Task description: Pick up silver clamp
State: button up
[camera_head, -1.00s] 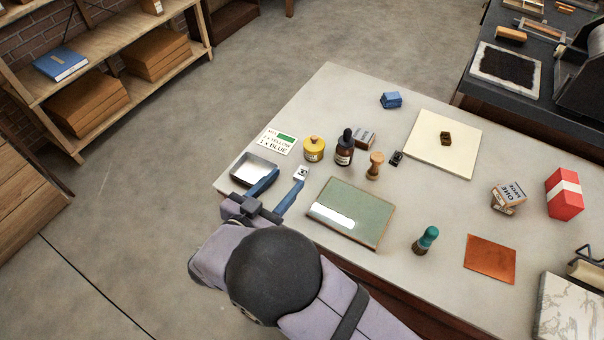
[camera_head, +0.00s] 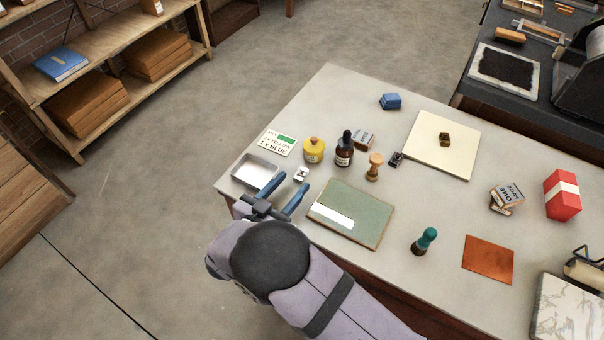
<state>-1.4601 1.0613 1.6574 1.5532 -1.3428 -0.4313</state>
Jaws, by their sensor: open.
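The small silver clamp (camera_head: 301,174) lies on the pale table near its left end, just right of the shallow metal tray. My gripper (camera_head: 294,182) is open, its two blue fingers pointing toward the clamp. In the picture the fingertips are just below and beside the clamp. Nothing shows between the fingers. I cannot tell how high they are above the table or whether one touches the clamp.
The metal tray (camera_head: 256,170) stands left of the fingers, and the green board (camera_head: 358,215) lies to their right. Beyond the clamp are a yellow jar (camera_head: 314,151), a dark dropper bottle (camera_head: 345,150), a wooden stamp (camera_head: 374,168) and a card (camera_head: 277,142).

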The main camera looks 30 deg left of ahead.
aim_at(303, 170)
jog(key=shift+w+a+f+p, duration=0.1)
jog(key=shift+w+f+p, duration=0.1)
jog(key=shift+w, duration=0.5)
jog(key=shift+w+f+p, duration=0.15)
jog(key=shift+w, duration=0.6)
jog(key=shift+w+a+f+p, duration=0.1)
jog(key=shift+w+f+p, duration=0.1)
jog(key=shift+w, duration=0.5)
jog(key=shift+c, duration=0.5)
grip_shut()
jog(key=shift+r, duration=0.15)
notch_tip(303, 170, up, 10)
jog(key=b, duration=0.1)
